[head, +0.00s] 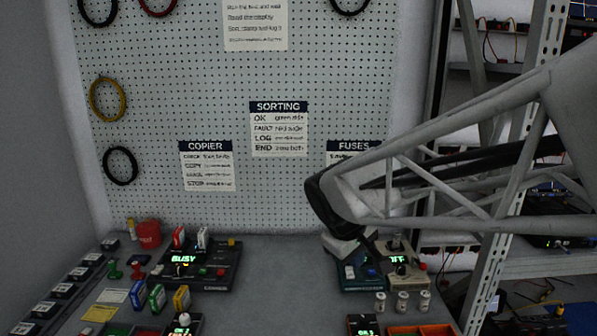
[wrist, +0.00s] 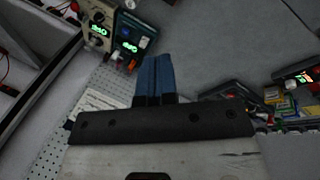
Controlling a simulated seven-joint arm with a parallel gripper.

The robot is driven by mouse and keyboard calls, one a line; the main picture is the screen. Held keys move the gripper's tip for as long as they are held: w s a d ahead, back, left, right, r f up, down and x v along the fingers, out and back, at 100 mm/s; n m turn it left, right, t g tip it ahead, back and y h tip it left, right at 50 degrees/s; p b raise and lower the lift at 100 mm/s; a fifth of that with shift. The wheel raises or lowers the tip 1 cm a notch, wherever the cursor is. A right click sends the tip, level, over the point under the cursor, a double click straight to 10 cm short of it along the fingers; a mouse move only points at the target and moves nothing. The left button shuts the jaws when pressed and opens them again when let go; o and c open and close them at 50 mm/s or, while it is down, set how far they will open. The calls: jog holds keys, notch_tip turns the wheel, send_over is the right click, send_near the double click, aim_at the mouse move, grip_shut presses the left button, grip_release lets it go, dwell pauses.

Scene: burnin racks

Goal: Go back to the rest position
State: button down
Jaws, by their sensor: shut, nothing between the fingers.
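My gripper (wrist: 153,60) shows in the wrist view as two blue fingers side by side, closed together with nothing between them. In the head view my arm reaches in from the right, in front of the pegboard's right side. In the wrist view the fingers point toward grey bench surface and touch nothing that I can see.
A device with a "BUSY" display (head: 205,268) stands at the bench's left, among coloured boxes (head: 157,297) and a red container (head: 148,234). A metal rack (head: 503,215) rises at right. The bench middle is clear.

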jog(key=s+d+f+m+y, duration=0.1)
jog(key=s+d+m, duration=0.2)
jog(key=s, duration=0.7)
jog(key=s+d+f+m+y, duration=0.1)
jog(key=s+d+m, duration=0.3)
jog(key=s, duration=0.6)
jog(key=shift+s+d+f+g+y, duration=0.2)
jog(key=shift+s+g+y, duration=0.1)
jog(key=shift+y, duration=0.1)
jog(key=shift+w, duration=0.1)
dwell(2.0)
